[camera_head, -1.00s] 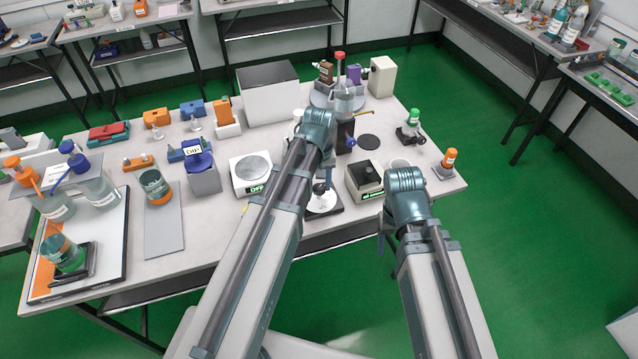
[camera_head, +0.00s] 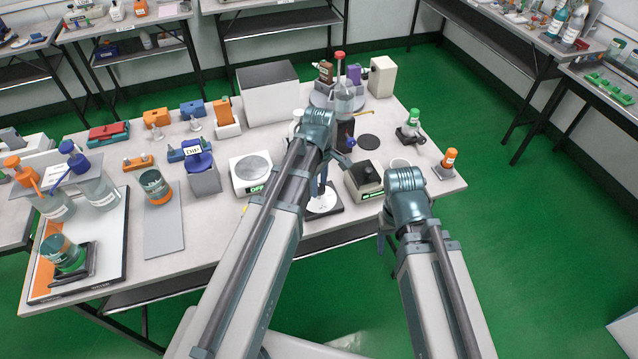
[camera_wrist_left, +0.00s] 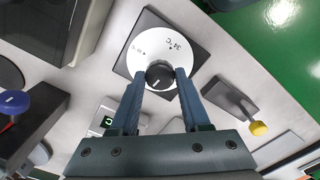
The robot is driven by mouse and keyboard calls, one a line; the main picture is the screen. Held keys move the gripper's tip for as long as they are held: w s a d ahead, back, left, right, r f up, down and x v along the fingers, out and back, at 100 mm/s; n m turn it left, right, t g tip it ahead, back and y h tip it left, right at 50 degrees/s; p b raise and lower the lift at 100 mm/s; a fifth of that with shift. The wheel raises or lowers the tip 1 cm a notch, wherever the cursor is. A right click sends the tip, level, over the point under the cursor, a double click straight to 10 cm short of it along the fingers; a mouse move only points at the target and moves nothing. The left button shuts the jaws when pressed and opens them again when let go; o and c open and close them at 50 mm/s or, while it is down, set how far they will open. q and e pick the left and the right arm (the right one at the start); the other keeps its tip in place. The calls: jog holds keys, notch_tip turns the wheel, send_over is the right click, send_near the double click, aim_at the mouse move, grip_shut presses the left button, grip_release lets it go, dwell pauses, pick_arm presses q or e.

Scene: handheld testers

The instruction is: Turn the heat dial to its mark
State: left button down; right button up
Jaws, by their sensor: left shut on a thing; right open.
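The heat dial is a white disc (camera_head: 323,203) on a dark square plate near the front edge of the table. In the left wrist view the white disc (camera_wrist_left: 146,48) carries a "37°C" marking (camera_wrist_left: 173,45), and a black round knob (camera_wrist_left: 160,71) stands at its middle. A thin pale line shows on the knob, pointing away from the 37°C marking. My left gripper (camera_wrist_left: 160,78) has its fingers on either side of the knob, shut on it. In the head view my left gripper (camera_head: 320,187) partly hides the dial. My right gripper (camera_head: 384,240) is open, mostly hidden, beyond the table's front edge.
A small device with a green display (camera_head: 364,180) stands just right of the dial. A scale (camera_head: 251,174) stands to the left. A green-capped bottle (camera_head: 411,125) and an orange-capped one (camera_head: 447,160) stand at the right. A round carousel with bottles (camera_head: 322,98) is behind.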

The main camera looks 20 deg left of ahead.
aim_at(319, 187)
pick_arm(q)
jog(key=shift+n, duration=0.5)
dwell(0.3)
jog(key=shift+c, duration=1.9)
grip_release()
jog(key=shift+r, duration=0.1)
notch_tip(319, 187, up, 14)
jog(key=p, duration=1.3)
jog(key=shift+f+p, duration=0.2)
jog(key=shift+p, duration=0.2)
